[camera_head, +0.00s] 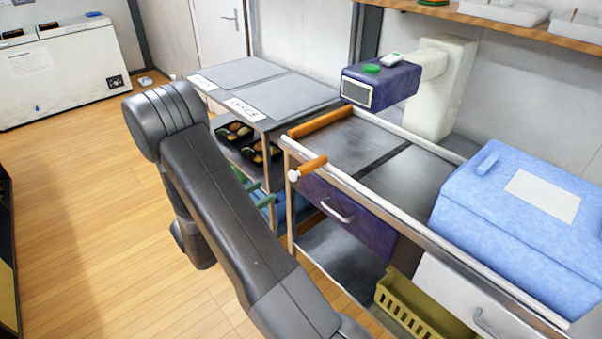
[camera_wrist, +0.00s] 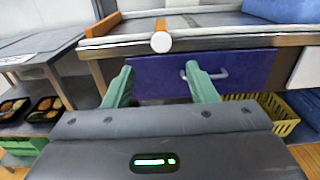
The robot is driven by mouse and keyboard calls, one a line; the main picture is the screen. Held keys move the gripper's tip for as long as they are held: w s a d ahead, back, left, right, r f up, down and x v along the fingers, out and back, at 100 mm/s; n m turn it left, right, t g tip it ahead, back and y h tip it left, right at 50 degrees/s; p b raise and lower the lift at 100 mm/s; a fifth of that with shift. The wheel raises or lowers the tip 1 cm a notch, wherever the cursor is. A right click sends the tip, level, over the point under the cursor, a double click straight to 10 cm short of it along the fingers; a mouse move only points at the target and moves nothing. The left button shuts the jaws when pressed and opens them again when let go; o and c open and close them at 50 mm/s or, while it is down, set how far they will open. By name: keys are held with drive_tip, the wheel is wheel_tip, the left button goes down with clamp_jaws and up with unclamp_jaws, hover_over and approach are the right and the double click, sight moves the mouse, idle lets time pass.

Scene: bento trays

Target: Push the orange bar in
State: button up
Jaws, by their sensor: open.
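A short orange bar with a white round end (camera_head: 308,167) sticks out over the front rail of the metal cart, near its left corner. In the wrist view its white end (camera_wrist: 161,43) faces me, above and between the fingers. A longer orange bar (camera_head: 320,122) lies along the left end of the cart top; it also shows in the wrist view (camera_wrist: 103,25). My gripper (camera_wrist: 162,80) is open and empty, with its green fingers apart below the short bar's end and in front of the purple drawer. In the head view my arm mostly hides the gripper.
The purple drawer (camera_head: 345,212) has a metal handle. A blue box (camera_head: 465,215) stands on the cart's right, and a yellow basket (camera_head: 400,303) sits below. A grey-topped side cart (camera_head: 285,93) with bento trays stands left. The wooden floor (camera_head: 90,220) at left is clear.

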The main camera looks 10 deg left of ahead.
sight(291, 177)
drive_tip(key=p+x, duration=0.2)
drive_tip(key=x, duration=1.1)
drive_tip(key=shift+w+d, duration=0.15)
drive_tip(key=shift+d, duration=0.1)
